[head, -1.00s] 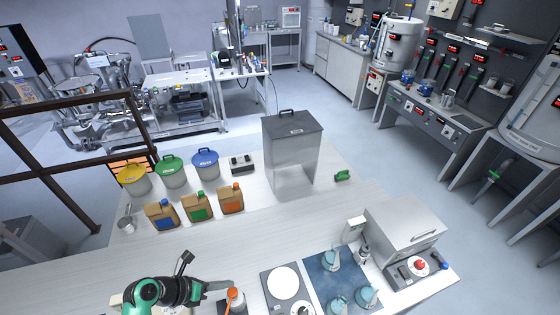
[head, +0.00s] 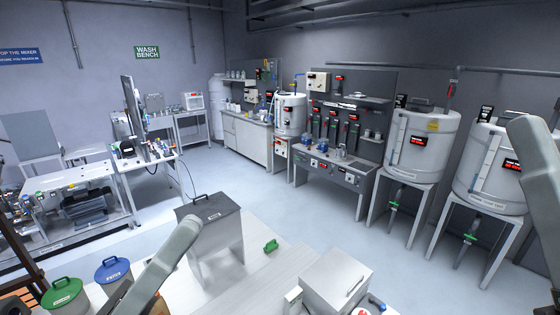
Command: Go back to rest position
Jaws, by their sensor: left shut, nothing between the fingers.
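My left gripper (head: 187,228) rises from the bottom left as a grey, rounded shape. It is shut and empty, and overlaps the steel hopper's left side in the picture. A similar grey part, apparently my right gripper (head: 525,125), enters at the right edge in front of a tank; its jaws cannot be made out. The steel hopper (head: 218,240) with its dark handled lid stands upright on the pale bench (head: 265,285).
A green-lidded tub (head: 64,295) and a blue-lidded tub (head: 113,269) stand at lower left. A small green item (head: 271,246) lies right of the hopper. A grey box (head: 335,280) is at bottom centre. Tanks (head: 420,148) stand at right; open floor (head: 320,222) lies beyond the bench.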

